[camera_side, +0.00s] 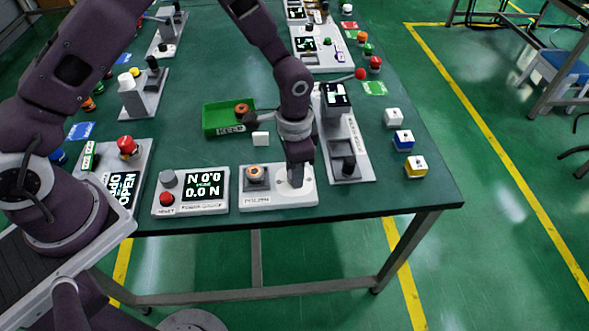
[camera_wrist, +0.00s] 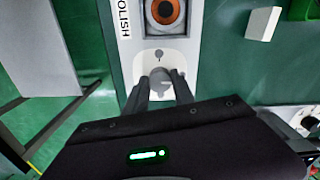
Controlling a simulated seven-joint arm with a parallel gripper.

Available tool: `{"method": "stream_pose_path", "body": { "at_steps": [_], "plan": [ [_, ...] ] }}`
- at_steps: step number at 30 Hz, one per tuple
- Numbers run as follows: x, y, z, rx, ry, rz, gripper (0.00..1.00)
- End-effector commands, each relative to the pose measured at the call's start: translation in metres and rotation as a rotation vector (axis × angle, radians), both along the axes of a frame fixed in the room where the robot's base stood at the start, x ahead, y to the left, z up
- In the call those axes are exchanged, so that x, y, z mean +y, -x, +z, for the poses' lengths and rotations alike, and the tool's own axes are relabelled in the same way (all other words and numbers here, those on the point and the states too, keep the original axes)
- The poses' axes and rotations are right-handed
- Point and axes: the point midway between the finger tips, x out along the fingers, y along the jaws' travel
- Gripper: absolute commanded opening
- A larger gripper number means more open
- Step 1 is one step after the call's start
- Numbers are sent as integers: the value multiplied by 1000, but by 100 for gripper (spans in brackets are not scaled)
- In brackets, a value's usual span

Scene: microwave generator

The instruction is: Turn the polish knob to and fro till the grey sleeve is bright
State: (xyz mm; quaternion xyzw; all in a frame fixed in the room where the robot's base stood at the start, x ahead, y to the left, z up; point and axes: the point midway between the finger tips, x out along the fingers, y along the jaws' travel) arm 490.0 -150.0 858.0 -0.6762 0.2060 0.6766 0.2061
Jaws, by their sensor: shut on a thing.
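The polish station (camera_side: 278,201) is a light grey plate near the table's front edge. It also shows in the wrist view (camera_wrist: 125,62), with its label partly cut off. My gripper (camera_side: 296,181) points down at the right part of the plate. In the wrist view its fingers (camera_wrist: 160,85) are shut on the grey polish knob (camera_wrist: 161,76), partly hidden between them.
A force-gauge box (camera_side: 205,190) stands left of the station. A tall grey device (camera_side: 346,150) stands close on the right. Coloured cubes (camera_side: 403,140) lie at the right.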

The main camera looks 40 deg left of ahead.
Motion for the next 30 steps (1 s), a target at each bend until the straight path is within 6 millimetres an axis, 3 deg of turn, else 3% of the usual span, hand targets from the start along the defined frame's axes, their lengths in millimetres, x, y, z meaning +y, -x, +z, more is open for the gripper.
{"method": "stream_pose_path", "body": {
  "at_steps": [8,9,12,22,30],
  "plan": [
    [0,-1,1,-2,0,1,0],
    [0,-1,1,-2,0,1,34],
    [0,-1,1,-1,0,2,52],
    [0,-1,5,-2,0,2,52],
    [0,-1,57,-5,1,2,52]
  ]
}}
